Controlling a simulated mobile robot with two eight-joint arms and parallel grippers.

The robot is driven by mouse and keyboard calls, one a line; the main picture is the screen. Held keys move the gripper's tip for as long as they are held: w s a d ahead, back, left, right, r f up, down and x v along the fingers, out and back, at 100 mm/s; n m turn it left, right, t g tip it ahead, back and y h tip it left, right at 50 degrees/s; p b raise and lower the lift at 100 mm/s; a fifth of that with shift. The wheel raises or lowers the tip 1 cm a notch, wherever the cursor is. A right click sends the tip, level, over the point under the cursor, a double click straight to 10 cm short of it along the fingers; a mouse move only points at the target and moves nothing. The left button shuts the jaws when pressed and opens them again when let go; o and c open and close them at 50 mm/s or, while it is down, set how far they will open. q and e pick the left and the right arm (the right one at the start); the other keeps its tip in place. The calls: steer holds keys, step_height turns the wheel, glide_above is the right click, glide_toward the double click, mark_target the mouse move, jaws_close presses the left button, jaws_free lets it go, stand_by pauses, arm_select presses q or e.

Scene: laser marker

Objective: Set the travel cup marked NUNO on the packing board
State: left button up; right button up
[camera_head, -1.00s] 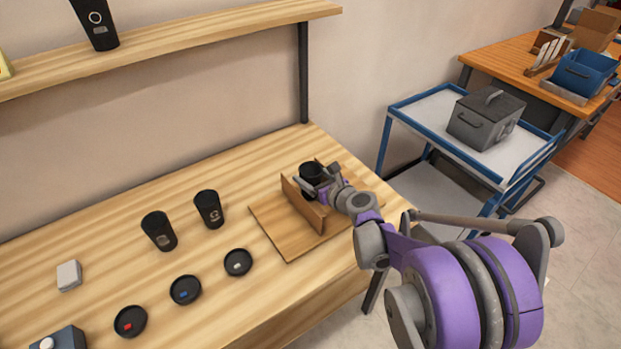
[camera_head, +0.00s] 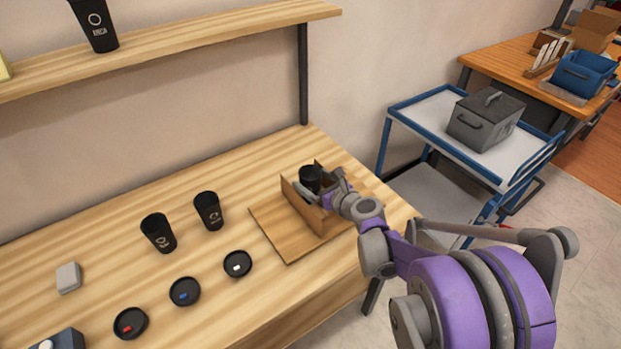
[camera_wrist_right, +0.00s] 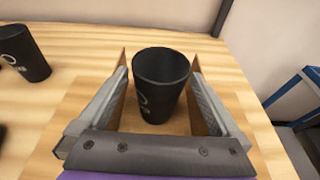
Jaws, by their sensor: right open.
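A black travel cup (camera_head: 311,176) stands upright between the low walls of the wooden packing board (camera_head: 282,238). Its pale ring and lettering are turned aside in the right wrist view (camera_wrist_right: 160,88), so I cannot read the name. My right gripper (camera_head: 320,184) is open, with one finger on each side of this cup; contact with it is not visible. The finger pads sit just inside the board's walls in the right wrist view. Two more black cups, one on the left (camera_head: 158,232) and one on the right (camera_head: 208,210), stand left of the board. My left gripper is out of view.
Black lids with a red (camera_head: 131,323), a blue (camera_head: 185,291) and a white mark (camera_head: 237,264) lie in front of the cups. Another marked cup (camera_head: 95,24) stands on the shelf above. A blue-framed cart (camera_head: 428,112) with a grey box (camera_head: 486,120) stands to the right.

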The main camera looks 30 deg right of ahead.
steer(key=a+v, duration=0.1)
steer(key=v, duration=0.9)
steer(key=a+n, duration=0.2)
steer(key=s+a+f+n+g+y, duration=0.1)
steer(key=a+n, duration=0.1)
steer(key=s+a+n+g, duration=0.1)
steer(key=a+n, duration=0.1)
steer(key=n, duration=0.1)
steer(key=shift+s+f+y+p, duration=0.1)
steer(key=shift+f+y+p, duration=0.2)
steer(key=shift+f+p, duration=0.1)
steer(key=s+a+f+n+g, duration=0.1)
steer(key=s+a+n, duration=0.1)
steer(key=n, duration=0.1)
steer(key=s+a+f+n+g, duration=0.1)
steer(key=a+n, duration=0.1)
steer(key=n, duration=0.2)
steer(key=s+a+n+g, duration=0.1)
steer(key=s+a+n, duration=0.1)
steer(key=a+n, duration=0.1)
steer(key=shift+s+a+f+g+y, duration=0.15)
steer(key=shift+s+f+g+y, duration=0.15)
steer(key=shift+s+f, duration=0.1)
steer(key=s+a+f+n+g+h, duration=0.1)
steer(key=s+f+n+g+h, duration=0.2)
steer(key=s+n, duration=0.8)
steer(key=n+g, duration=0.1)
steer(key=n, duration=0.6)
steer(key=shift+s+a, duration=0.25)
steer(key=shift+s, duration=0.05)
